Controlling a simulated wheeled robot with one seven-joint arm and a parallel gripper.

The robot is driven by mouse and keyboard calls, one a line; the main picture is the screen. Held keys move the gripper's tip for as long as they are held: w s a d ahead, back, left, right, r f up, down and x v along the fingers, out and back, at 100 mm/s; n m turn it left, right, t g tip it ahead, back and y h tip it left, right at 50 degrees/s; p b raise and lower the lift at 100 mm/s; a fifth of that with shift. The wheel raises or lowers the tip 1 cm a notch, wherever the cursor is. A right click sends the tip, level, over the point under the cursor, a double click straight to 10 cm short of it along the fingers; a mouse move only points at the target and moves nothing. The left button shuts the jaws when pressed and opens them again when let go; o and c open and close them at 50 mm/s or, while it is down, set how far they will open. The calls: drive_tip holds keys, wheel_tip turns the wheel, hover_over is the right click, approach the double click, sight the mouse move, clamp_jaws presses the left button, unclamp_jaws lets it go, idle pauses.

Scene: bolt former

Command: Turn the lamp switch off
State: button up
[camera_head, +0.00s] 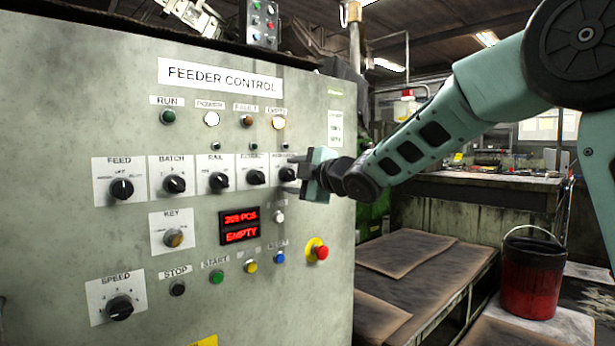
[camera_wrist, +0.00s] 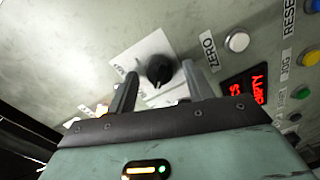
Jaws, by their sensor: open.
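The lamp switch appears to be the black rotary knob (camera_head: 286,175) at the right end of the panel's knob row; its label is too small to read. In the wrist view a black knob (camera_wrist: 158,72) with a white pointer mark sits on a white plate between my two fingers. My gripper (camera_head: 296,174) is at this knob, its body just right of the panel. In the wrist view my gripper (camera_wrist: 160,70) is open, with a finger on each side of the knob. I cannot tell whether either finger touches it.
The grey feeder control panel (camera_head: 60,130) holds several other knobs, including FEED (camera_head: 122,188) and BATCH (camera_head: 174,184). A white button (camera_wrist: 237,42) and a red display (camera_wrist: 245,90) are close to my fingers. A red stop button (camera_head: 320,252) is below. A red bucket (camera_head: 530,285) stands right.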

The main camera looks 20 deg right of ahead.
drive_tip(key=p+v, duration=0.1)
drive_tip(key=v, duration=1.6)
drive_tip(key=shift+s, duration=0.1)
drive_tip(key=s+a+f+m+g+h, duration=0.2)
drive_tip(key=s+a+f+m+g, duration=0.25)
drive_tip(key=f, duration=0.55)
drive_tip(key=s+a+f+m+g+h, duration=0.2)
drive_tip(key=s+a+f+m+g, duration=0.25)
drive_tip(key=f, duration=0.45)
drive_tip(key=s+a+f+m+g+h, duration=0.1)
drive_tip(key=s+a+f+g, duration=0.2)
drive_tip(key=s, duration=0.6)
drive_tip(key=s+a+f+m+g+h, duration=0.1)
drive_tip(key=s+f+g, duration=0.2)
drive_tip(key=s+f, duration=0.45)
drive_tip(key=s+r+p, duration=0.2)
drive_tip(key=r+p, duration=0.8)
drive_tip(key=r, duration=0.1)
drive_tip(key=s+r+p, duration=0.1)
drive_tip(key=r+p, duration=0.9)
drive_tip(key=shift+s+a+r+m+g+p, duration=0.2)
drive_tip(key=shift+s+r+m+g+p, duration=0.1)
drive_tip(key=shift+s+r+g, duration=0.1)
